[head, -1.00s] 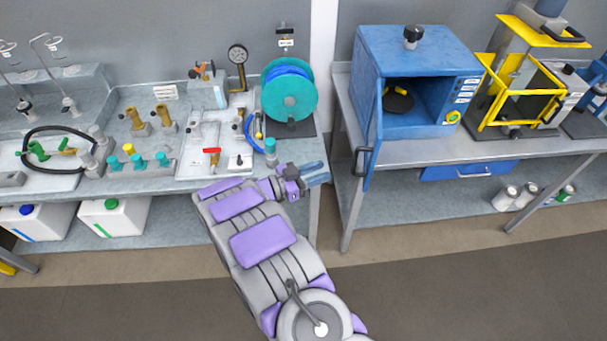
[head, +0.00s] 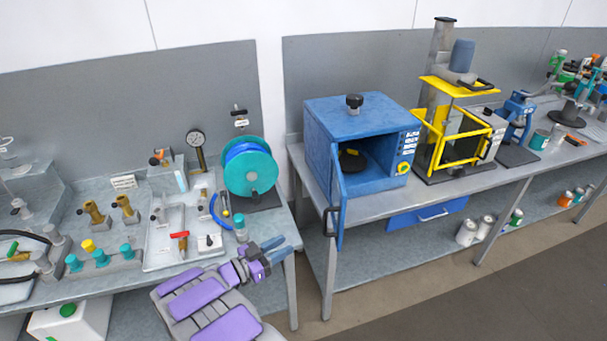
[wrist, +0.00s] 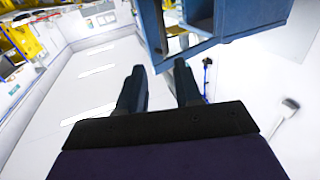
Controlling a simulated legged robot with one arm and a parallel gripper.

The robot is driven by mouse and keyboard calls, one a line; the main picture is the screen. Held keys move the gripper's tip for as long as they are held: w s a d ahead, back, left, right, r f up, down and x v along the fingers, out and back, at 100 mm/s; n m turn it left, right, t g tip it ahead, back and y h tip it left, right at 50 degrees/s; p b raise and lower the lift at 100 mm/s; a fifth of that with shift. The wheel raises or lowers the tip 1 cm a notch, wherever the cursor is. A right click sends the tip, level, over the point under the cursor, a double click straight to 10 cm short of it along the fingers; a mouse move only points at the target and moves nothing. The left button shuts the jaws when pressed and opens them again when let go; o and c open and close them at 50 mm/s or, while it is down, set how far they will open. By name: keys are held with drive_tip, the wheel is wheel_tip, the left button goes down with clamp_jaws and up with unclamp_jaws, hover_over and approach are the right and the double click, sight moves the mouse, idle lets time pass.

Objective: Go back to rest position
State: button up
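My gripper (head: 272,250) is at the front right corner of the left bench in the head view, with its blue fingers pointing right. In the wrist view my gripper (wrist: 160,88) shows two dark fingers spread apart with nothing between them, so it is open and empty. My arm reaches up from the bottom of the head view, folded in front of the left bench. The gripper appears to the left of the open door of the blue box, with a gap between them in the picture.
The blue box (head: 325,115) stands on the right bench with its door (head: 337,197) swung open toward me. A yellow-framed machine (head: 457,150) stands beside it. The left bench (head: 110,280) holds a teal hose reel (head: 250,168) and several valves. Open floor (head: 430,305) lies at the lower right.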

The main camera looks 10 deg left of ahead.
drive_tip(key=w+a+r+n+t+y+b, duration=0.15)
drive_tip(key=w+a+r+y, duration=0.25)
drive_tip(key=w+y, duration=0.45)
wheel_tip(320, 180, up, 10)
drive_tip(key=a+n+g+y+b, duration=0.1)
drive_tip(key=a+n+g+y, duration=0.1)
drive_tip(key=n+y, duration=0.45)
drive_tip(key=s+d+f+g+b, duration=0.1)
drive_tip(key=s+d+g, duration=0.3)
drive_tip(key=s+d, duration=0.7)
drive_tip(key=s+d+f+g+h+b, duration=0.1)
drive_tip(key=s+d+g, duration=0.4)
drive_tip(key=s+d, duration=0.6)
drive_tip(key=s+d+f+n+g+h+b, duration=0.1)
drive_tip(key=s+d+f+g, duration=0.2)
drive_tip(key=s+d, duration=0.8)
drive_tip(key=shift+s+d+f+g+b, duration=0.3)
drive_tip(key=shift+s+g, duration=0.65)
drive_tip(key=shift+s, duration=5.25)
drive_tip(key=shift+d+r, duration=0.1)
drive_tip(key=shift+d, duration=0.05)
